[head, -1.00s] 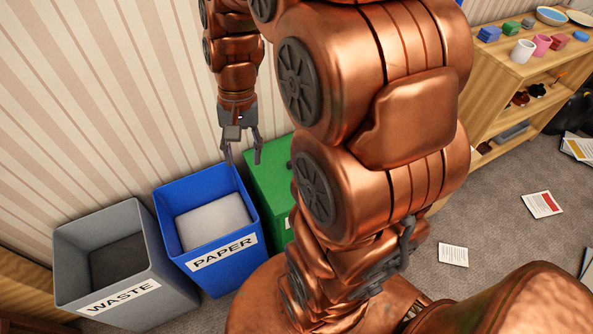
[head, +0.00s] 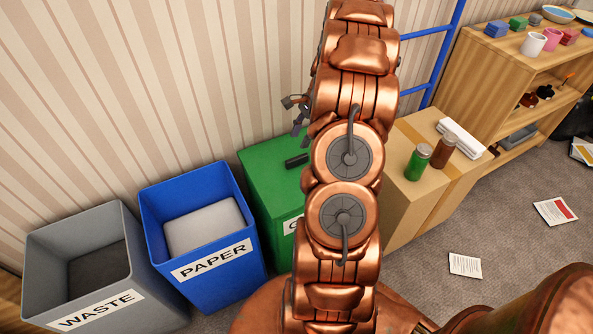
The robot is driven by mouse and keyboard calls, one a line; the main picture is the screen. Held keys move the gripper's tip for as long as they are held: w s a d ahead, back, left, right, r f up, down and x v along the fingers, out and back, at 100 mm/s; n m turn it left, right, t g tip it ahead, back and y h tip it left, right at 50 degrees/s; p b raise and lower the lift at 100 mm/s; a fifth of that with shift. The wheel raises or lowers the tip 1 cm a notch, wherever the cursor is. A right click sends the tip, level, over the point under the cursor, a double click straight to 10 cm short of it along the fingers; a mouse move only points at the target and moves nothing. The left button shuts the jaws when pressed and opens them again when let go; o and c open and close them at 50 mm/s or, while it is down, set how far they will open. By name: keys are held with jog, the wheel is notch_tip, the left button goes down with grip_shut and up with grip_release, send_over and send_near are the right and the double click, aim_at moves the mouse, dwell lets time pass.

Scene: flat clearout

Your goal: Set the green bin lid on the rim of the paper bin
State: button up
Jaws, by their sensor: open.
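The green lid (head: 268,160) lies on top of the green bin (head: 272,217) and has a dark handle (head: 297,160). My arm hides its right part. The blue paper bin (head: 205,261) stands directly left of the green bin, with its top open and a pale grey-white block or stack (head: 204,226) inside. My gripper (head: 298,122) is open, up behind the green lid and near the wall. My arm partly hides it, and I see nothing held in it.
The grey waste bin (head: 110,303) stands left of the paper bin. Right of my arm are a cardboard box (head: 405,208) with two jars, a blue ladder-like frame (head: 440,50) and a wooden shelf (head: 490,60). Paper sheets (head: 465,265) lie on the carpet.

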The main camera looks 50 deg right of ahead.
aim_at(298, 156)
jog(key=shift+s+d+f+m, duration=0.2)
jog(key=shift+d+f+m, duration=0.2)
jog(key=shift+d+f, duration=0.55)
jog(key=shift+a+f, duration=0.1)
jog(key=shift+f, duration=0.2)
jog(key=x, duration=0.7)
jog(key=shift+s+a+b, duration=0.1)
jog(key=shift+a+b, duration=0.1)
jog(key=shift+b, duration=0.1)
grip_shut()
